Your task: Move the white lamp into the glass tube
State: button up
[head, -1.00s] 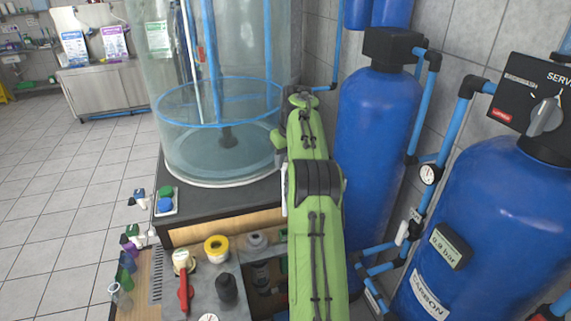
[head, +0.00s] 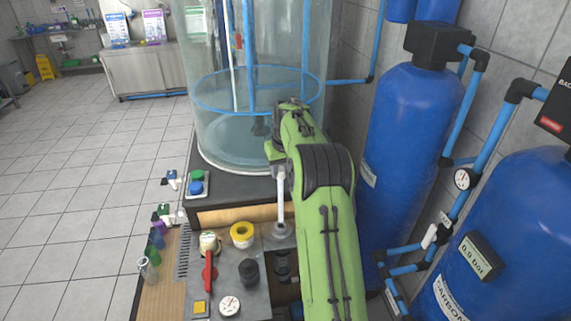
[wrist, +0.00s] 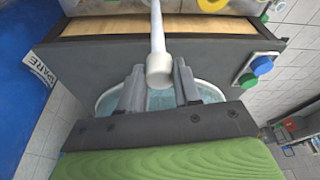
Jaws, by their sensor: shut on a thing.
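The white lamp (head: 281,200) is a thin white rod, hanging close to upright below my gripper in the head view. In the wrist view my gripper (wrist: 159,70) is shut on its thick white end cap (wrist: 160,70), and the rod runs away toward the top edge. In the head view the fingers are hidden by my green arm. The lamp's lower end overlaps a pale grey, round fitting (head: 282,236) on the bench; I cannot tell whether it is inside or only in front. A dark, glassy cylinder below it may be the glass tube; I cannot tell.
A large clear water tank (head: 225,125) stands behind. A yellow ring (head: 242,234), a red-handled valve (head: 208,270), a black knob (head: 248,271) and a gauge (head: 229,306) sit left of the lamp. Blue tanks (head: 410,140) stand close on the right.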

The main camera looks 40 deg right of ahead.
jog(key=shift+f+p, duration=0.35)
jog(key=shift+p, duration=0.15)
dwell(0.7)
jog(key=shift+f, duration=0.1)
jog(key=b, duration=0.3)
send_over(282, 211)
jog(key=shift+s+x, duration=0.15)
jog(key=shift+x, duration=0.95)
jog(key=shift+s+x, duration=0.2)
jog(key=shift+x, duration=0.9)
jog(key=shift+a, duration=0.1)
jog(key=shift+f+b, duration=2.35)
jog(key=shift+f, duration=1.1)
jog(key=shift+f+b, duration=2.4)
jog(key=shift+f, duration=1.15)
